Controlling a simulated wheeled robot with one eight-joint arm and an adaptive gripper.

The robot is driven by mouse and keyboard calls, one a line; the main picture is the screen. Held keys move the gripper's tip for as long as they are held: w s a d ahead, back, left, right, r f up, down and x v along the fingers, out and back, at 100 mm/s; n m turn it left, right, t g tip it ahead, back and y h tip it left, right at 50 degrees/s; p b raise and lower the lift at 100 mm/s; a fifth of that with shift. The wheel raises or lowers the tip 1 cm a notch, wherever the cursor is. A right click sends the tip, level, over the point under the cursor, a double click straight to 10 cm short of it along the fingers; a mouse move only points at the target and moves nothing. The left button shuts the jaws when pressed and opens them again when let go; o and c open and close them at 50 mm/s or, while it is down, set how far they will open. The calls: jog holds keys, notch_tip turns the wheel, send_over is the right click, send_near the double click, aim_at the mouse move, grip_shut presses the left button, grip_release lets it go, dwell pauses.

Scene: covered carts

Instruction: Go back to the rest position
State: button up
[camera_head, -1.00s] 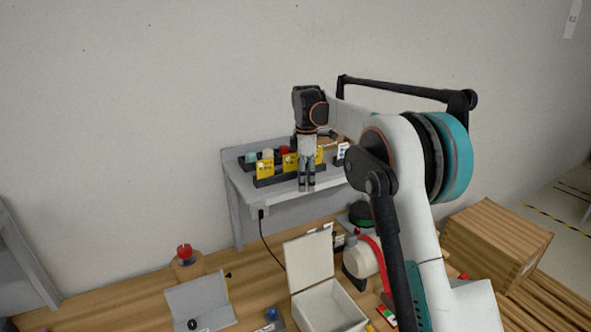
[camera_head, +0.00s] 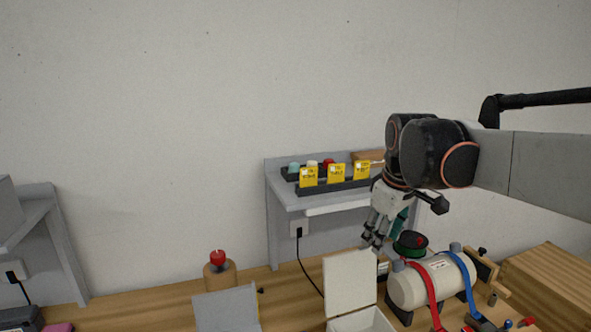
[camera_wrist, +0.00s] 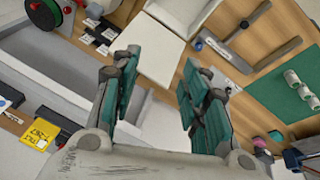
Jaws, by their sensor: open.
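My gripper (camera_head: 374,240) hangs from my arm in front of the grey shelf (camera_head: 290,200), above the workbench (camera_head: 160,310). In the wrist view my gripper (camera_wrist: 157,95) has its two teal-padded fingers spread wide apart. Nothing is between the fingers, so it is empty. Behind and beyond the fingertips, the wrist view shows the white box lid (camera_wrist: 150,50) on the bench. The gripper touches nothing that I can see.
The shelf bears yellow cards (camera_head: 336,173). A wooden crate (camera_head: 555,280) is at right.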

jog(key=s+d+f+m+t+b, duration=0.1)
jog(key=s+f+m+t+b, duration=0.2)
jog(key=s+f, duration=1.6)
jog(key=s+m+b, duration=0.2)
jog(key=m+b, duration=0.2)
jog(key=b, duration=0.2)
jog(key=shift+s+d+f+m+t, duration=0.15)
jog(key=shift+s+f+m+t, duration=0.1)
jog(key=shift+m+t, duration=0.15)
